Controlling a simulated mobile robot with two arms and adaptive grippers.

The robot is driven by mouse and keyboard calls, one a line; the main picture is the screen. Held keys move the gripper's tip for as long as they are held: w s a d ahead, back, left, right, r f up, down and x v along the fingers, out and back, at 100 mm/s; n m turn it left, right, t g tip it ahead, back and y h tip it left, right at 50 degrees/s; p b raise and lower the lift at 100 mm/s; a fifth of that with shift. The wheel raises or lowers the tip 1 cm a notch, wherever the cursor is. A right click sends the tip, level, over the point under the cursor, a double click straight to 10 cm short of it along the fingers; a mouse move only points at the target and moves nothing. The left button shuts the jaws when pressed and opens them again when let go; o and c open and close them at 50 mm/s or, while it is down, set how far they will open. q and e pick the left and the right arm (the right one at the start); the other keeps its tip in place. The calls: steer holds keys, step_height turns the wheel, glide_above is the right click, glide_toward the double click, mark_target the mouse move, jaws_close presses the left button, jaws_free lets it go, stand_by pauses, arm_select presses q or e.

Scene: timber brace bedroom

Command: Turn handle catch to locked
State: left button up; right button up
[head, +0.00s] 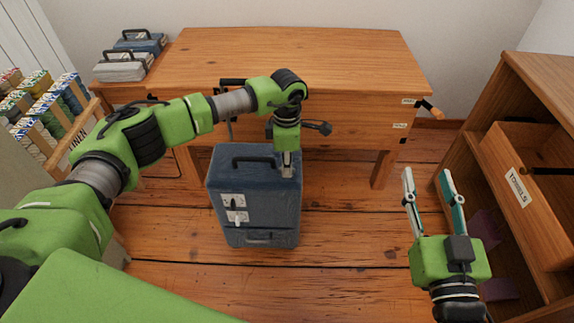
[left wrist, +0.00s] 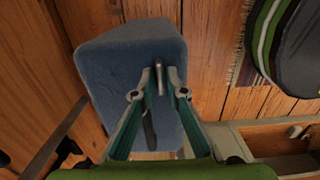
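A blue case (head: 255,213) stands upright on the wooden floor in front of the desk; its top also shows in the left wrist view (left wrist: 108,62). A dark handle (head: 254,161) lies along its top. A small metal lever (left wrist: 160,72), which looks like the handle catch, stands on the top. My left gripper (head: 287,170) points down at the right end of the top. In the left wrist view its fingertips (left wrist: 160,84) flank the lever closely; I cannot tell whether they press on it. My right gripper (head: 433,178) is open and empty, right of the case.
Light plates with dark levers (head: 234,208) are on the case's front. The wooden desk (head: 290,65) stands behind, with two more cases (head: 122,67) at its left. A shelf unit with an open drawer (head: 515,185) is at right. Floor between case and shelf is clear.

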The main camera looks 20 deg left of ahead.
arm_select(q)
steer(key=shift+o, duration=0.3)
steer(key=shift+r, duration=0.2)
step_height(320, 180, up, 12)
steer(key=shift+f, duration=0.2)
steer(key=shift+s+f, duration=0.1)
stand_by(0.4)
